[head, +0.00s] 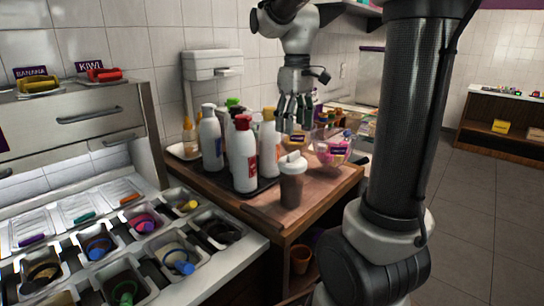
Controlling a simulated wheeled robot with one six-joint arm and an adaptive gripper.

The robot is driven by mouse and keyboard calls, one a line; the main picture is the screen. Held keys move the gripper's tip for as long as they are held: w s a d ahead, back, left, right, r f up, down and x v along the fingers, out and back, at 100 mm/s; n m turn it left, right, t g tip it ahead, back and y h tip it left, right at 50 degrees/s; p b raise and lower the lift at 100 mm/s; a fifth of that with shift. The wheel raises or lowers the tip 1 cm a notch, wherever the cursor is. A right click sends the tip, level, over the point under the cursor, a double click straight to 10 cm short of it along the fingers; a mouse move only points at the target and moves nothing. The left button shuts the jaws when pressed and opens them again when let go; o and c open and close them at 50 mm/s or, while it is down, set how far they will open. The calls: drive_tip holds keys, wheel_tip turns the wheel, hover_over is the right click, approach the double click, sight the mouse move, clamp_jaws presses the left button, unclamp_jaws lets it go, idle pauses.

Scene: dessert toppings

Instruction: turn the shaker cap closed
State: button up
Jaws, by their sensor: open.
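The shaker (291,189) stands upright near the front edge of the wooden table, with a brown see-through body. Its white cap (292,168) sits on top, with a small raised white part; I cannot tell how far the cap is turned. My gripper (294,121) is in the head view, pointing down, above and apparently behind the shaker. It is open and apart from the cap. Nothing shows between its fingers.
Several bottles, including a white one with a red top (243,160), stand on a dark tray left of the shaker. A clear bowl (334,152) of colourful pieces is to the right. Bare wooden tabletop (334,190) lies right of the shaker. A topping counter (222,263) is at left.

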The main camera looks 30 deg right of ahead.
sight(294, 152)
wheel_tip(294, 152, down, 8)
drive_tip(key=shift+r, duration=0.15)
idle(0.3)
drive_tip(key=c, duration=1)
